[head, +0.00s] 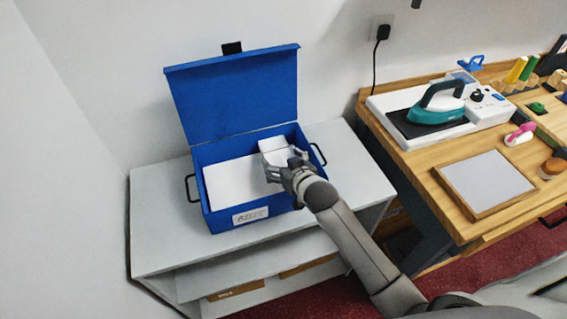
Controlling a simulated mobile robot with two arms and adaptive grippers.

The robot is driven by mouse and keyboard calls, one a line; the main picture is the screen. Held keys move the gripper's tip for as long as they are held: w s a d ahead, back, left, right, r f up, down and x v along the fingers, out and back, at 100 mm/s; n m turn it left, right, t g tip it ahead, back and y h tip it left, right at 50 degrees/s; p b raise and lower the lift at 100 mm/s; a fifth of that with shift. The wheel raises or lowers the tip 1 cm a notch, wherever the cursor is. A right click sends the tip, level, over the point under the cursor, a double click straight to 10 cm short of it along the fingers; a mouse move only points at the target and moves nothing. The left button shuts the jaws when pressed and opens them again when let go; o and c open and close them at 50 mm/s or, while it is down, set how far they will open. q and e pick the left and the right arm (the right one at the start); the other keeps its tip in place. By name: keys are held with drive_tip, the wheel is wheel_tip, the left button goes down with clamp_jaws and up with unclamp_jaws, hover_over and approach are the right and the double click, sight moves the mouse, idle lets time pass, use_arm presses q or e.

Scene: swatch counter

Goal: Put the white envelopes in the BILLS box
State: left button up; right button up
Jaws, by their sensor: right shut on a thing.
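The blue box (221,218) stands open on a white shelf unit, its lid (235,95) raised against the wall. A label (250,215) on its front appears to read BILLS, though the print is small. White paper, seemingly an envelope (228,184), lies flat inside the box on the left. My right gripper (285,165) is over the right part of the box, shut on a white envelope (273,144). The gripper hides part of that envelope and the box's right side. I cannot tell whether the held envelope touches the one below. My left gripper is out of view.
The white shelf top (350,165) is clear right of the box. Black handles stick out from both box sides. At right, a wooden workbench (420,182) holds a teal iron (437,112), a framed white board (485,182) and small tools.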

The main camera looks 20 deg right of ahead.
drive_tip(key=o, duration=1.1)
drive_tip(key=shift+s+f+g, duration=0.3)
drive_tip(key=shift+s+f, duration=0.05)
drive_tip(key=shift+f, duration=0.45)
drive_tip(key=shift+c, duration=0.2)
drive_tip(key=shift+r, duration=0.65)
drive_tip(key=v, duration=1.2)
drive_tip(key=shift+w+r, duration=0.2)
drive_tip(key=shift+r, duration=0.05)
